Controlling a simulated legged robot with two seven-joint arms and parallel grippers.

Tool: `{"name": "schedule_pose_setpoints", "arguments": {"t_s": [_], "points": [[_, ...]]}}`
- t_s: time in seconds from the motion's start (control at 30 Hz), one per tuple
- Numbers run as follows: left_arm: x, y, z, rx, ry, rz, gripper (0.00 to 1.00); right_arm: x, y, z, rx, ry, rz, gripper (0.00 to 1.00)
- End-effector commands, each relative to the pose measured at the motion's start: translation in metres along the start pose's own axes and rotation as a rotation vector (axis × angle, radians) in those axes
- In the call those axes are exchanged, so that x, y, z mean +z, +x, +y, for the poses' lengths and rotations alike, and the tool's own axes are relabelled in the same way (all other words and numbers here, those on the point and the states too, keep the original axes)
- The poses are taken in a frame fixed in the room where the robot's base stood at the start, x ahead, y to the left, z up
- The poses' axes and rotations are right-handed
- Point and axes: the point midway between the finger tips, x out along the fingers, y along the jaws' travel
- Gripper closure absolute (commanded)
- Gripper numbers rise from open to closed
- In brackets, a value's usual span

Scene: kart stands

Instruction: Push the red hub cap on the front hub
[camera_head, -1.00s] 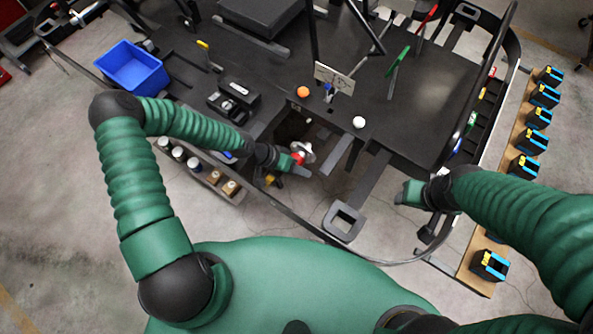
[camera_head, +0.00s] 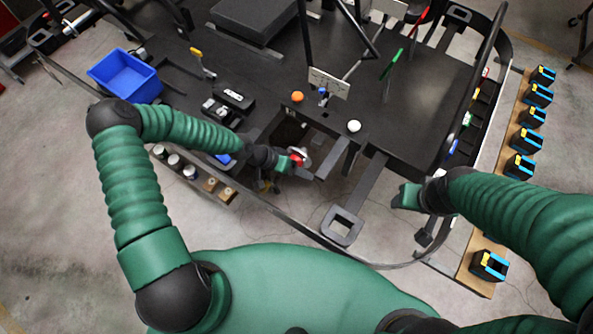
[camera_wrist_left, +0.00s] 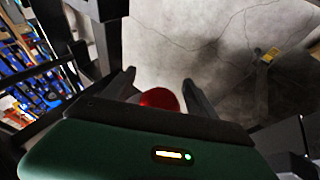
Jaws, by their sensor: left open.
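The red hub cap (camera_head: 296,160) is at my left gripper (camera_head: 299,166), by the front edge of the black kart stand. A pale, metallic round part, apparently the front hub, shows right beside the cap; I cannot tell whether the cap is seated on it. In the left wrist view the cap (camera_wrist_left: 160,98) lies between the two spread fingers of my left gripper (camera_wrist_left: 159,82), partly hidden by the gripper body. Whether the fingers touch it is unclear. My right gripper (camera_head: 407,196) is apart, right of the stand's front; its fingers are too small to judge.
A grey square-ended bar (camera_head: 342,226) sticks out at the front, with a curved black rail around it. A white ball (camera_head: 353,126) and an orange ball (camera_head: 297,97) sit on the stand. A blue bin (camera_head: 124,76) is at the left. Black-and-blue boxes (camera_head: 489,265) line the right shelf.

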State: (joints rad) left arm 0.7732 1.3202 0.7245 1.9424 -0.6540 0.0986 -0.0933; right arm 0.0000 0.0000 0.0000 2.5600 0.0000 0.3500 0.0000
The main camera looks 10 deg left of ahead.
Motion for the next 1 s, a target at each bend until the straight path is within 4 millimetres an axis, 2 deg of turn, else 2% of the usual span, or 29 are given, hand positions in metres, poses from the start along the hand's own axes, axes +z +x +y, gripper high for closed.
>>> {"name": "schedule_pose_setpoints", "arguments": {"t_s": [0.13,0.27,0.6,0.7,0.83,1.0], "points": [[0.000,-0.005,-0.001,-0.001,-0.001,0.001,0.33,0.000,0.001,0.000,0.000,0.000,0.000,0.47],[-0.001,-0.027,-0.003,-0.003,-0.003,0.004,0.33,0.001,0.005,0.000,0.000,0.000,0.000,0.47],[-0.001,-0.126,-0.003,-0.004,-0.003,0.004,0.33,0.002,0.010,0.000,0.000,0.000,0.000,0.47],[-0.001,-0.148,-0.003,-0.003,-0.002,0.002,0.33,0.002,0.010,0.000,0.000,0.000,0.000,0.47],[-0.001,-0.163,-0.002,-0.001,-0.001,0.000,0.33,0.002,0.010,0.000,0.000,0.000,0.000,0.47],[-0.001,-0.168,-0.001,0.001,0.000,-0.002,0.33,0.002,0.010,0.000,0.000,0.000,0.000,0.47]]}}
